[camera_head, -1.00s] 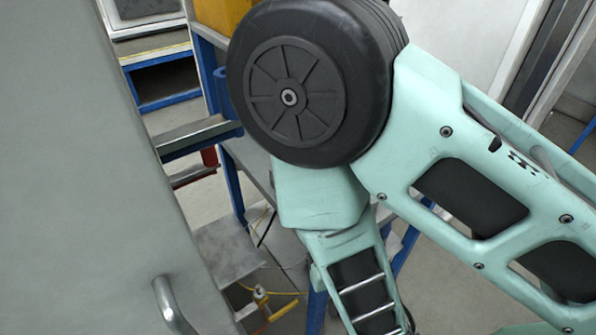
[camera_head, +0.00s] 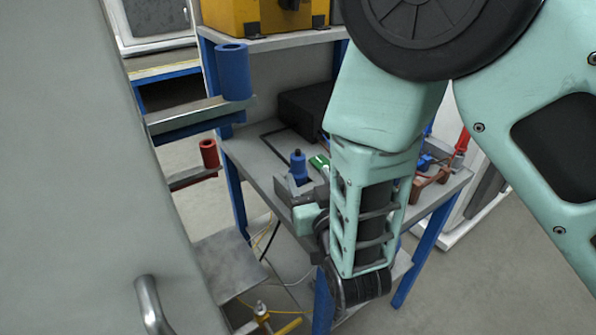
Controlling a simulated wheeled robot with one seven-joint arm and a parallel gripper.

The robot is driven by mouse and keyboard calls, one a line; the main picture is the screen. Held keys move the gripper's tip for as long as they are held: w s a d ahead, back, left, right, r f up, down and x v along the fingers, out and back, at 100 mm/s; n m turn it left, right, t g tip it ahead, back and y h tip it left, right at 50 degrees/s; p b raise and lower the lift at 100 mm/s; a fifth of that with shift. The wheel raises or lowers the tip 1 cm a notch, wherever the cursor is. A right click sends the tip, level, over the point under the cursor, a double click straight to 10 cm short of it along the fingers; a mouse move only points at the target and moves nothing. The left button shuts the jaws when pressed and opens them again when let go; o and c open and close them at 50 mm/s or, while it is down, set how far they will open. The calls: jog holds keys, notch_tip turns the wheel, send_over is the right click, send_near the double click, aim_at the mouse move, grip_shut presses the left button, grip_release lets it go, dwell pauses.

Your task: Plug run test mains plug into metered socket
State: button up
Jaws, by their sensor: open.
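My arm's lower link (camera_head: 368,215) hangs in front of the bench and ends at a dark wrist joint (camera_head: 352,287). A small mint part of my arm shows to its left; I cannot make out my gripper's fingers. On the bench (camera_head: 255,160), a blue upright plug-like piece (camera_head: 298,165) stands by a grey bracket (camera_head: 290,190), beside a small green piece (camera_head: 319,162). A red connector-like piece (camera_head: 462,141) and a smaller blue piece (camera_head: 424,162) are at the right end. I cannot tell which is the test mains plug or the metered socket.
A grey cabinet door with a handle (camera_head: 150,305) fills the left. Rails carrying a blue cylinder (camera_head: 235,72) and a red one (camera_head: 208,153) project left of the bench. A yellow box (camera_head: 262,15) sits on the upper shelf. A yellow-handled valve (camera_head: 265,318) is low down.

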aim_at(300, 164)
jog(key=p+x, duration=0.1)
jog(key=x, duration=0.4)
jog(key=shift+w+a, duration=0.1)
jog(key=shift+f, duration=0.1)
jog(key=c, duration=1.1)
